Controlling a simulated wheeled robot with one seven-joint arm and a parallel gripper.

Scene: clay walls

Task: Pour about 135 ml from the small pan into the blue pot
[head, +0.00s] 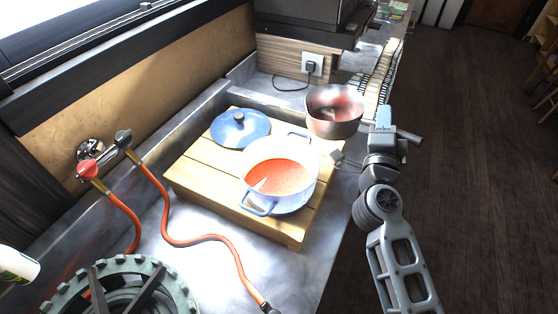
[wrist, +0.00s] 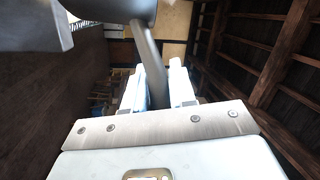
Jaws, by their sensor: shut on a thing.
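The small pan (head: 334,112) is a grey metal pan, held up above the back right corner of the wooden board in the head view, beside and higher than the pot. Reddish colour shows inside it. My gripper (head: 382,130) is shut on its handle, which also shows between the fingers in the wrist view (wrist: 150,62). The blue pot (head: 284,207) stands upright on the board with its lid off. It holds orange-red liquid (head: 280,177). No stream shows between pan and pot.
The pot's blue lid (head: 240,128) lies on the wooden board (head: 202,172), behind and left of the pot. An orange hose (head: 192,240) runs along the counter at left. A green burner (head: 128,290) is at front left. A socket with a plug (head: 312,66) is behind.

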